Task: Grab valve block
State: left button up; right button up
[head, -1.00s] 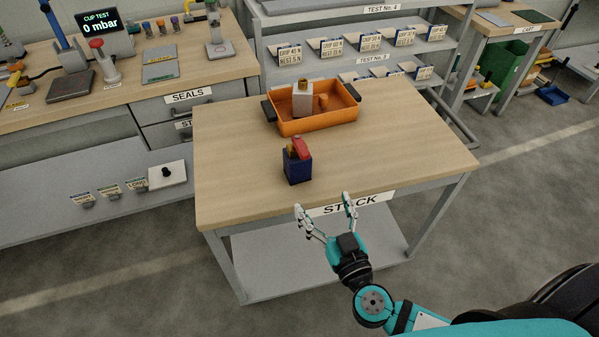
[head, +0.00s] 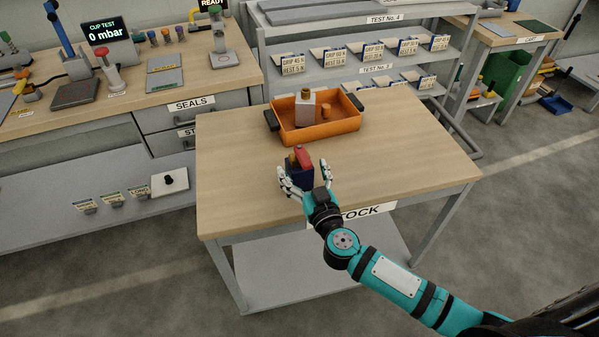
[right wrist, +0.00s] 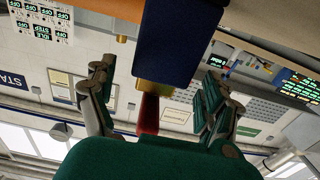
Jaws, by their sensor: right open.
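The valve block (head: 299,171), a dark blue block with a brass part and a red lever on top, stands upright on the wooden STOCK table near its front edge. My right gripper (head: 303,174) is open, with one finger on each side of the block in the head view. In the right wrist view, which is upside down, the blue block (right wrist: 176,42), brass part and red lever (right wrist: 148,113) show between the spread fingers (right wrist: 158,98). I see gaps on both sides there. My left gripper is out of view.
An orange tray (head: 287,127) with a grey block (head: 305,108) stands behind the valve block on the table (head: 400,160). The table is bare to the left and right. A shelf rack (head: 350,70) stands behind, and a SEALS bench (head: 120,100) at the left.

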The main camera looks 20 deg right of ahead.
jog(key=w, duration=0.3)
jog(key=shift+w, duration=0.2)
jog(key=shift+s, duration=0.1)
jog(key=shift+c, duration=0.3)
jog(key=c, duration=1.6)
jog(key=shift+r, duration=0.15)
grip_shut()
